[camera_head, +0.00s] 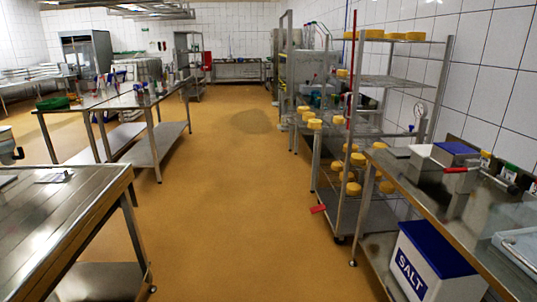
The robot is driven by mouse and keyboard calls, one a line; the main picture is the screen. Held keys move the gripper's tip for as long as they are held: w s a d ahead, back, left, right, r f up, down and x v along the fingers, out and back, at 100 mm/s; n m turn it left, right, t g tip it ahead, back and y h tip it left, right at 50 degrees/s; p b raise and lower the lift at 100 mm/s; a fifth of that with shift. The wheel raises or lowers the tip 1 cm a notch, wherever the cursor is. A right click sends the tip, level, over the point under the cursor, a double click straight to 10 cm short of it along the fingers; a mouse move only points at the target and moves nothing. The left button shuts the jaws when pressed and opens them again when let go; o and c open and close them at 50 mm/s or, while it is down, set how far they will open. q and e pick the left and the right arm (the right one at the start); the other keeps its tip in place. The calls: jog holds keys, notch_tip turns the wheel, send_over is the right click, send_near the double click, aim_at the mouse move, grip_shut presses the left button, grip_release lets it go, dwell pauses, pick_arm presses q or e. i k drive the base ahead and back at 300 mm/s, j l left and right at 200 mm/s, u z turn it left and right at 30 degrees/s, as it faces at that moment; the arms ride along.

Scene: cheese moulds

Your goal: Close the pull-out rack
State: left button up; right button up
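The pull-out rack (342,210) seems to be the tall wire-and-steel rack on the right, with yellow cheese wheels (350,188) on its shelves. A thin red upright bar (351,70) runs up its near left side, and a castor shows under its front corner. It stands out from the tiled wall into the aisle side, between the right-hand counter and the shelving behind. How far it is pulled out I cannot tell. A small red flat piece (318,209) sticks out low at its left. Neither of my grippers is in view.
A steel counter (440,205) with boxes and tools runs along the right. A white SALT bin (425,270) with a blue lid stands below it. Steel tables (60,215) stand on the left. The ochre floor aisle (225,200) between is clear.

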aim_at(327, 120)
jog(key=i+z, duration=0.15)
jog(key=i, duration=0.5)
jog(key=i+j+z, duration=0.15)
jog(key=i, duration=0.45)
jog(key=i+j+z, duration=0.3)
jog(key=i, duration=0.15)
jog(key=i+j+z, duration=0.3)
jog(key=i+j, duration=0.05)
jog(key=i, duration=0.05)
